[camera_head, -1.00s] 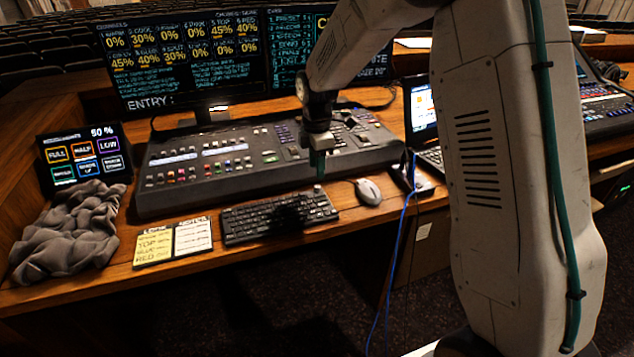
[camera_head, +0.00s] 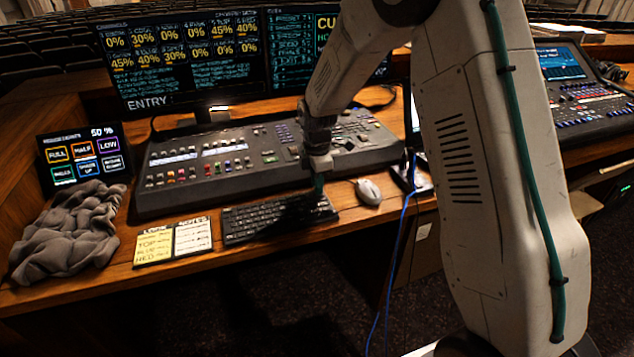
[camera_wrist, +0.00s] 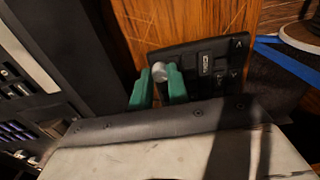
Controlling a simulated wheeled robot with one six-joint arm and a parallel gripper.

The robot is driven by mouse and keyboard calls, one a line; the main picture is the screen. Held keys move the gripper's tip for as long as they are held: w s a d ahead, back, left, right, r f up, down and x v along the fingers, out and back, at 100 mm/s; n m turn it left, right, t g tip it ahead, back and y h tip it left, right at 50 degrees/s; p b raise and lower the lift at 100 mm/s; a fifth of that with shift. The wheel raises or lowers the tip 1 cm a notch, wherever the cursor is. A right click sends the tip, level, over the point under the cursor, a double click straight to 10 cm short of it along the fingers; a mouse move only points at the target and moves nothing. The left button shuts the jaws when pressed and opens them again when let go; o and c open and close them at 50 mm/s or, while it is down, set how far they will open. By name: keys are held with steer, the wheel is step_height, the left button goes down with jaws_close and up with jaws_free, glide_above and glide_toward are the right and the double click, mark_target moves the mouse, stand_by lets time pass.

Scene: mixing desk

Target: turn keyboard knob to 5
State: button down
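The black keyboard (camera_head: 262,219) lies on the wooden desk in front of the mixing console. Its small round silver knob (camera_wrist: 159,72) shows in the wrist view at a corner of the keyboard. My gripper (camera_head: 318,187) is low over the keyboard's far right corner in the head view. In the wrist view its two green fingers (camera_wrist: 159,84) stand on either side of the knob, very close to it. I cannot tell whether both fingers touch it. The head view does not show the knob clearly, and no knob marking is readable.
The mixing console (camera_head: 225,165) stands just behind the keyboard. A mouse (camera_head: 368,191) lies to its right, with a blue cable (camera_head: 390,260) beyond. Note cards (camera_head: 173,241) and a grey cloth (camera_head: 68,232) lie to the left. A lighting screen (camera_head: 84,153) reads 50 %.

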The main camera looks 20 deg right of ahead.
steer(key=shift+m, duration=0.4)
steer(key=m, duration=0.3)
steer(key=shift+m, duration=0.3)
steer(key=m, duration=0.3)
steer(key=shift+m, duration=0.3)
steer(key=m, duration=0.3)
steer(key=shift+m, duration=0.3)
steer(key=m, duration=0.3)
steer(key=shift+m, duration=0.4)
steer(key=m, duration=1)
steer(key=shift+m, duration=2.3)
